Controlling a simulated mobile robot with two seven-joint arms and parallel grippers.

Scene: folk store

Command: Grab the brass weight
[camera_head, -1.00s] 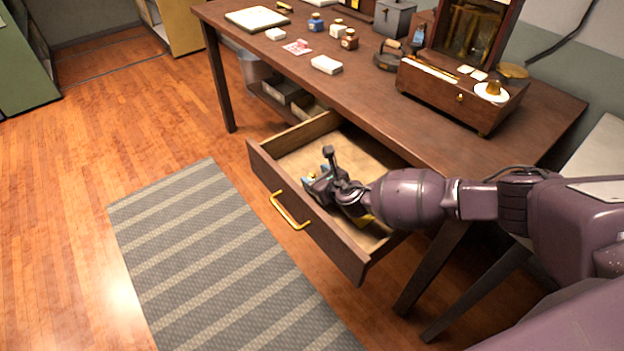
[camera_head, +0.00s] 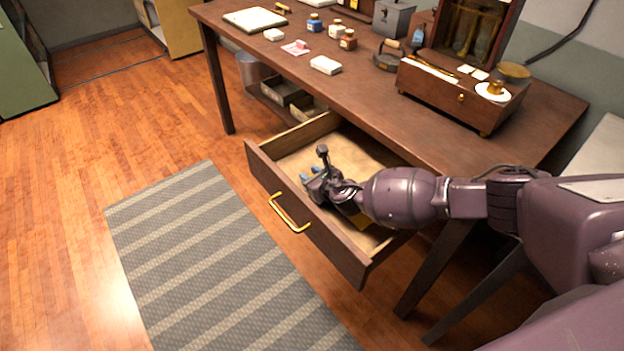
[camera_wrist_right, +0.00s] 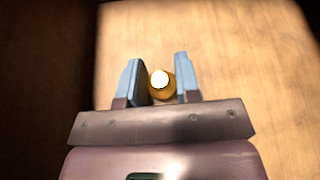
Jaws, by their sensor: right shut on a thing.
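The brass weight (camera_wrist_right: 161,85) shows in the right wrist view as a small round golden thing with a bright, glaring top. It sits between the two blue fingers of my right gripper (camera_wrist_right: 158,78), which is shut on it. In the head view my right gripper (camera_head: 313,186) is low inside the open drawer (camera_head: 299,136), near its front panel. The weight is hidden behind the gripper there. I cannot tell whether the weight still touches the drawer floor. My left gripper is not in view.
The drawer's front panel with a brass handle (camera_head: 289,213) stands close to my gripper. The desk top (camera_head: 400,118) overhangs the drawer's back. On it stand a wooden balance case (camera_head: 455,95), small bottles and a white box (camera_head: 325,65). A striped rug (camera_head: 215,250) lies in front.

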